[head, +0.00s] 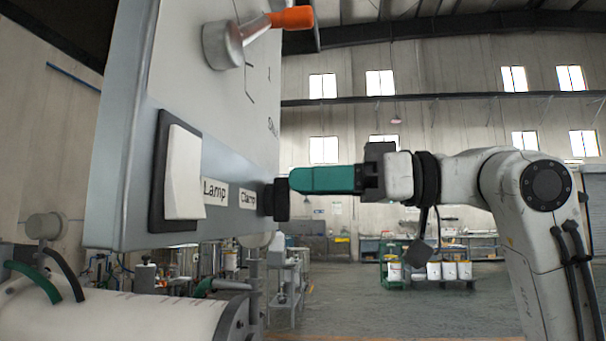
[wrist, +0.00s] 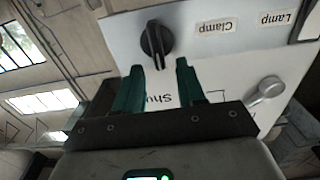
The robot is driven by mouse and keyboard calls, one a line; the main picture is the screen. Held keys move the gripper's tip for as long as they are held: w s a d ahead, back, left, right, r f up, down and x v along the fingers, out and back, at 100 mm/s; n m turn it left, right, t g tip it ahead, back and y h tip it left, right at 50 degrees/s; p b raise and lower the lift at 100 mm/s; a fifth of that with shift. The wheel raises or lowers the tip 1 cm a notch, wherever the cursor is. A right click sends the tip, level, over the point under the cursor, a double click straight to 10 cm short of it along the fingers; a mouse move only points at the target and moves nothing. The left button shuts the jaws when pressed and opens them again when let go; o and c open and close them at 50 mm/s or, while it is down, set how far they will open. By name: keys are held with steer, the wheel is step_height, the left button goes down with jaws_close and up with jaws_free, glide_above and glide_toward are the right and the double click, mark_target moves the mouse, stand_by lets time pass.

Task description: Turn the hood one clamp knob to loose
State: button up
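The black clamp knob (head: 275,200) sticks out from the front panel of the grey hood box, beside the "Clamp" label (head: 247,198). It also shows in the wrist view (wrist: 155,42), with a raised ridge running roughly up and down the picture. My gripper (head: 291,180), with teal fingers, is at the panel, level with the knob's upper part. In the wrist view my gripper (wrist: 159,64) has its fingers apart, with nothing between them. The knob lies just beyond the fingertips, nearer the left one. I cannot tell whether they touch it.
A white rocker switch (head: 183,172) sits left of the "Lamp" label. A metal lever with an orange grip (head: 292,18) juts out above. The floor to the right is open, with a cart of pails (head: 435,270) far back.

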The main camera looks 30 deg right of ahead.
steer(key=shift+x, duration=0.85)
jaws_close()
